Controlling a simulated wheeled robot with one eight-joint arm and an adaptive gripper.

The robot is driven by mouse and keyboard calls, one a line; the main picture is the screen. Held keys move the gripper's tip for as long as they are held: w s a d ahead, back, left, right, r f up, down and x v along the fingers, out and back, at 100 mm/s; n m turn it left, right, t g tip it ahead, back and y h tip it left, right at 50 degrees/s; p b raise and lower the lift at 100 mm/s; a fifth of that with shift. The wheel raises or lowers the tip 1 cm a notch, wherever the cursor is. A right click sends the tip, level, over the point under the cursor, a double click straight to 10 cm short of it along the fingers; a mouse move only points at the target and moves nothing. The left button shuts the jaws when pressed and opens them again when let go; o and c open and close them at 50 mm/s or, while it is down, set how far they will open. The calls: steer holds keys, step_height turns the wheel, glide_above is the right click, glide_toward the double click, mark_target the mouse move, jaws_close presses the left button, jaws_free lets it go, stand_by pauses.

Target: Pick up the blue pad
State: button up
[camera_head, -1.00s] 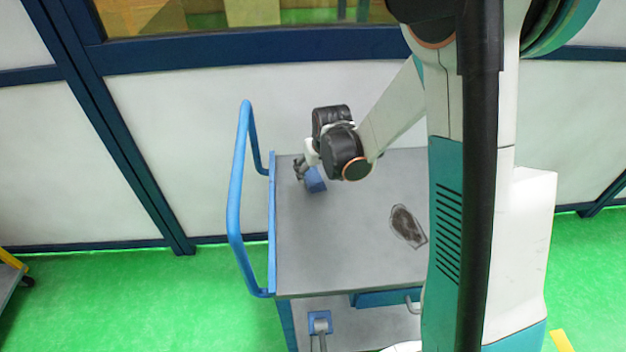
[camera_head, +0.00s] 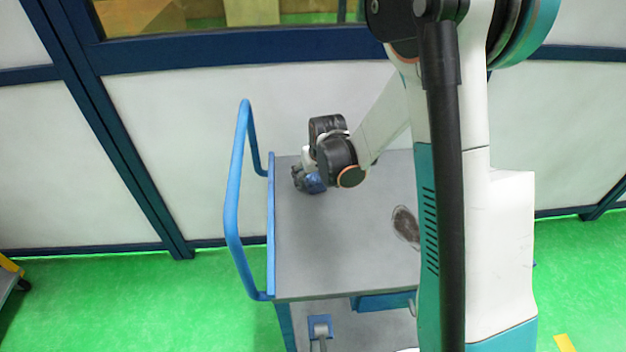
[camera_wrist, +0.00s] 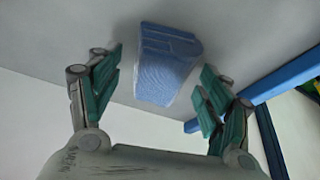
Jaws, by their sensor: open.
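The blue pad (camera_wrist: 167,65) is a light-blue block with a ribbed face, resting on the grey cart top. In the wrist view it shows between and a little beyond the two green-padded fingers of my gripper (camera_wrist: 158,92), which stand wide apart with a gap on each side of it. In the head view my gripper (camera_head: 299,178) is low over the far left part of the cart top, and the blue pad (camera_head: 315,184) shows just beside it, partly hidden by my wrist.
The grey cart top (camera_head: 340,250) has a blue rail handle (camera_head: 237,200) along its left side. A dark oval mark or flat item (camera_head: 405,225) lies on the right, partly behind my arm. The front middle of the cart top is clear. A white wall stands behind.

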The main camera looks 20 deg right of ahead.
mark_target(314, 177)
steer(key=shift+f, duration=0.1)
stand_by(0.3)
steer(key=shift+s, duration=0.1)
steer(key=c, duration=1.1)
steer(key=shift+c, duration=0.2)
steer(key=shift+r+p, duration=0.3)
steer(key=shift+p, duration=0.05)
step_height(314, 177, up, 20)
steer(key=p, duration=0.6)
